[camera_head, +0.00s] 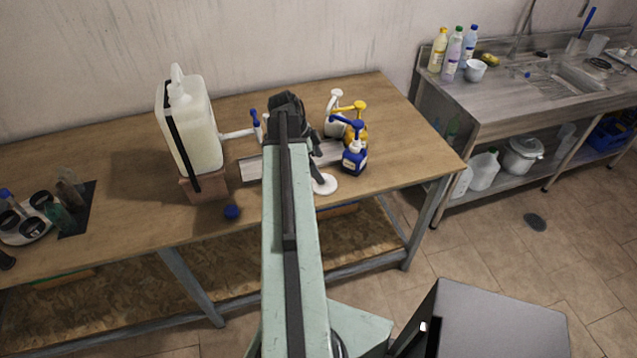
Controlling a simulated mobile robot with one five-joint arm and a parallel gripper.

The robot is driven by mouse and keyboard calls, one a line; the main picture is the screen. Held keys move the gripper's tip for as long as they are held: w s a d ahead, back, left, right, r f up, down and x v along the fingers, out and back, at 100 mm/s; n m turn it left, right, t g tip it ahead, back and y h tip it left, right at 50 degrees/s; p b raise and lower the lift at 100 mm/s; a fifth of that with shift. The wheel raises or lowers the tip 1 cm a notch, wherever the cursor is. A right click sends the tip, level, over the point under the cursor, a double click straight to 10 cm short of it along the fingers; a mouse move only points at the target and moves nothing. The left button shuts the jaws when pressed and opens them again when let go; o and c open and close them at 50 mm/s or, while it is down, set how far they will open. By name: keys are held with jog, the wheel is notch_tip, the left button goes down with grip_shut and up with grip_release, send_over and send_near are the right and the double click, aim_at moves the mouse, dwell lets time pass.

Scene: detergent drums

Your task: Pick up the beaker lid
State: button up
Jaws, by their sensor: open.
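A flat white round piece (325,184), which looks like the beaker lid, lies on the wooden table (385,165) near its front edge, just right of my arm. My gripper (316,168) is dark and mostly hidden behind my pale green arm. One dark finger shows, reaching down beside the white piece. The jaws are open. I cannot tell whether the finger touches the piece.
Pump bottles, including a blue one (354,158), stand close right of my gripper. A large white canister (193,125) rests on a brown block (206,186) at left. A blue cap (231,212) lies near the front edge. The table's right end is clear.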

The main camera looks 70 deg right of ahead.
aim_at(330, 186)
jog(key=shift+d+f+b, duration=0.1)
jog(key=shift+f+b, duration=0.35)
jog(key=shift+f, duration=0.5)
jog(key=b+x, duration=0.5)
jog(key=shift+w+f, duration=0.1)
jog(key=shift+f, duration=0.05)
jog(key=shift+c, duration=0.3)
jog(key=c, duration=1.2)
